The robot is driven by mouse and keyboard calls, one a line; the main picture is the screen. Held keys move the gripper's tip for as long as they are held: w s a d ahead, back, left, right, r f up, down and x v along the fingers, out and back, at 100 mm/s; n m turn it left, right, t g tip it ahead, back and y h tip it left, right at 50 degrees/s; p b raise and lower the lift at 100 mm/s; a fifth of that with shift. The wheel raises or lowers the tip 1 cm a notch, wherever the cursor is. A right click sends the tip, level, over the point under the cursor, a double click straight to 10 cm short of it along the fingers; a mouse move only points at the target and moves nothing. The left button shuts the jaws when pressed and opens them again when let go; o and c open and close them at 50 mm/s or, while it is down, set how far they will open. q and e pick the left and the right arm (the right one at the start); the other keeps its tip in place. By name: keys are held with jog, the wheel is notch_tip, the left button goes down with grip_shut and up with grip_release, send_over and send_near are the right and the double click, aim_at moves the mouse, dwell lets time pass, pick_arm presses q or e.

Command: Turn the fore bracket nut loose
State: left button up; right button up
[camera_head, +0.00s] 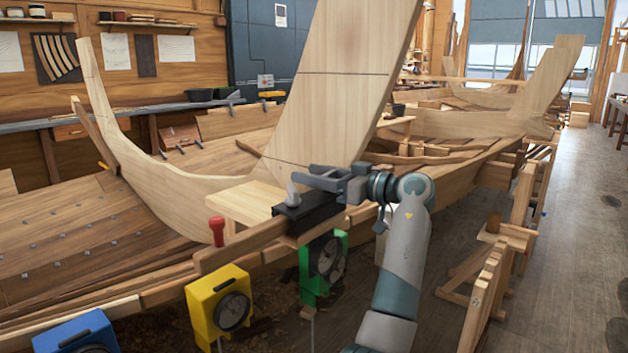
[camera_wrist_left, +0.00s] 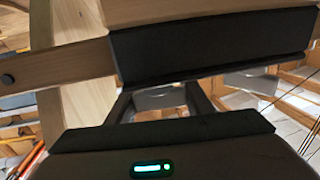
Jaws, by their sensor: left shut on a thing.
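My left gripper (camera_head: 312,179) reaches in from the right, its fingers pointing left over a black bracket (camera_head: 308,212) on the hull's edge. It is shut on a small grey nut (camera_head: 293,192) that stands up from the bracket; the fingers partly hide it. In the left wrist view, the two dark fingers (camera_wrist_left: 160,104) stand either side of a grey piece, with the black bracket (camera_wrist_left: 212,46) beyond them. My right gripper is in neither view.
A green box with a dial (camera_head: 326,262) hangs below the bracket. A tall wooden stem (camera_head: 335,90) rises behind the gripper.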

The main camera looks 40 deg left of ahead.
pick_arm(q)
jog(key=shift+r, duration=0.1)
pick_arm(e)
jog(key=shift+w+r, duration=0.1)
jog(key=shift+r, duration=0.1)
pick_arm(q)
jog(key=o, duration=1.1)
jog(key=shift+a, duration=0.1)
jog(key=shift+c, duration=0.2)
jog(key=shift+d, duration=0.5)
jog(key=w+d+b, duration=0.1)
jog(key=d+b, duration=0.2)
jog(key=d, duration=1.3)
jog(key=shift+d, duration=0.2)
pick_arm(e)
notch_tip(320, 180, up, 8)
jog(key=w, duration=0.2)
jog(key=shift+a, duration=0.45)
pick_arm(q)
jog(key=shift+w, duration=0.1)
